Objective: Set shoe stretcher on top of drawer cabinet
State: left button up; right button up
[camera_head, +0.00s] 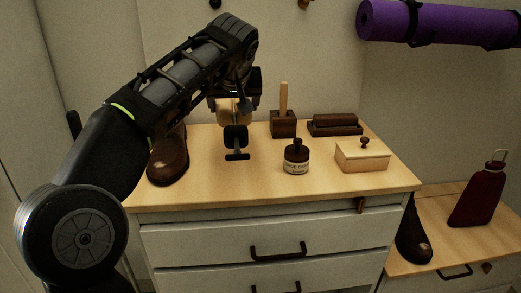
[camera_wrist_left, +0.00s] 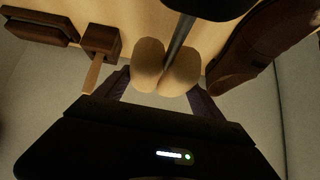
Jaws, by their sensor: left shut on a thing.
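The shoe stretcher shows its pale wooden split toe block (camera_wrist_left: 165,68), its metal rod and a dark end piece (camera_head: 236,138). My left gripper (camera_head: 235,98) is shut on the wooden block, with a finger on either side of it in the left wrist view (camera_wrist_left: 160,95). The stretcher hangs upright over the back left part of the drawer cabinet top (camera_head: 220,190), dark end piece down. I cannot tell whether it touches the wood. My right gripper is not in view.
A brown shoe (camera_head: 168,163) stands left of the stretcher. A wooden block with a handle (camera_head: 284,125), a dark brush (camera_head: 335,125), a jar (camera_head: 296,158) and a wooden box (camera_head: 362,155) stand to the right. The cabinet top's front strip is clear.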

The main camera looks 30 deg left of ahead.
pick_arm(q)
notch_tip(320, 180, down, 6)
jog(key=b, duration=0.3)
jog(key=shift+r, duration=0.1)
jog(key=shift+f+b, duration=0.9)
jog(key=shift+f, duration=1)
jog(key=shift+f, duration=0.1)
jog(key=o, duration=2)
jog(key=shift+o, duration=0.2)
